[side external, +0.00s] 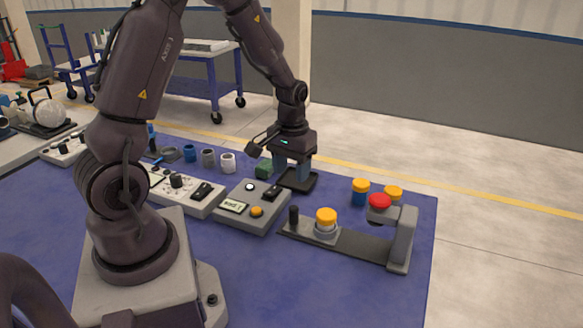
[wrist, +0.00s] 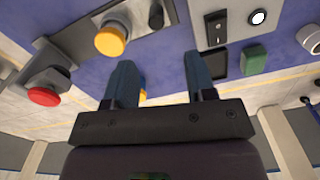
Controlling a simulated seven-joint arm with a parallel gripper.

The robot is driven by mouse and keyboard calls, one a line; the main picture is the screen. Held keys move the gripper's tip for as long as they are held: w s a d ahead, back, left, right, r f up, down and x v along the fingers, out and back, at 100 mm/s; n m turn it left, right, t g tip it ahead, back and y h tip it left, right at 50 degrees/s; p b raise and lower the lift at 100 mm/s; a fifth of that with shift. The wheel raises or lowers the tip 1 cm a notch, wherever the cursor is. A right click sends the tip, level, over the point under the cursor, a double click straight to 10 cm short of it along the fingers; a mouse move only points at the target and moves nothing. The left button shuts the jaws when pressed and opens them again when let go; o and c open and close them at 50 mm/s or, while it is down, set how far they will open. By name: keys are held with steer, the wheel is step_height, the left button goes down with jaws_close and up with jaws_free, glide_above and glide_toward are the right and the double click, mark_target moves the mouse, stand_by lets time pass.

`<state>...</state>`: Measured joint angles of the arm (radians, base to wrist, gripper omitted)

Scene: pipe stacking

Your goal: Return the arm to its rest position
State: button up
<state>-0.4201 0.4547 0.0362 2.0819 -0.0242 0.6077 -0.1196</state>
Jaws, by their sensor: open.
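My gripper (side external: 292,168) is above the far part of the blue table, over a small black tray (side external: 298,181). In the wrist view its two blue-grey fingers (wrist: 160,84) are spread apart with nothing held between them. Several pipe pieces stand on the table: a blue one (side external: 190,153), a grey one (side external: 208,158) and a white one (side external: 228,162). A blue piece with a yellow-orange top (side external: 360,191) stands at the right. Another yellow-orange top (side external: 326,217) sits on a grey-white piece on the dark fixture.
The grey fixture (side external: 350,243) has an upright arm and a red knob (side external: 380,201). A control box (side external: 252,207) and a switch panel (side external: 180,190) lie left of it. A green block (side external: 264,168) is beside my gripper. The table's front is clear.

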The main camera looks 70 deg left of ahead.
steer(key=s+d+r+m+t, duration=0.2)
steer(key=s+d+r, duration=0.4)
steer(key=r, duration=0.4)
steer(key=s+d+r+m+t, duration=0.3)
steer(key=s+d+r+m, duration=0.1)
steer(key=d+r, duration=0.5)
steer(key=shift+s+d+r+m+t, duration=0.15)
steer(key=shift+s+r+m+t, duration=0.2)
steer(key=shift+s+r, duration=0.5)
